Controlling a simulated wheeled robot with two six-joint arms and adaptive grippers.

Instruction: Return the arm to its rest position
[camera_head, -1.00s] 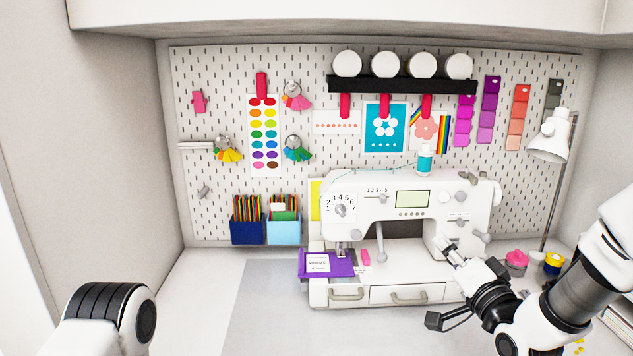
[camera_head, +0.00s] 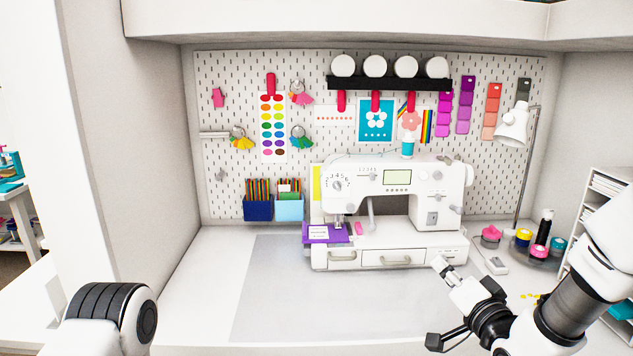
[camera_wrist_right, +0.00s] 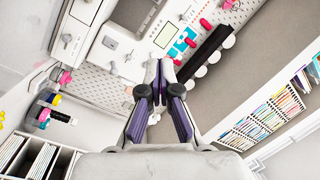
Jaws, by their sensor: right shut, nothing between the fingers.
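My right arm comes in from the right of the head view. Its gripper (camera_head: 440,264) is held in front of the sewing machine's (camera_head: 402,210) right drawer side, apart from it. In the right wrist view the gripper (camera_wrist_right: 159,66) shows its two purple-lined fingers with their tips together and nothing between them. My left arm shows only as a white and black link (camera_head: 115,310) at the lower left of the head view. The left gripper is out of view.
A purple card piece (camera_head: 326,233) lies at the machine's left. A grey mat (camera_head: 265,305) covers the clear desk front. Jars (camera_head: 523,237), a lamp (camera_head: 512,124) and a shelf unit (camera_head: 597,190) stand at the right. A pegboard (camera_head: 225,95) is behind.

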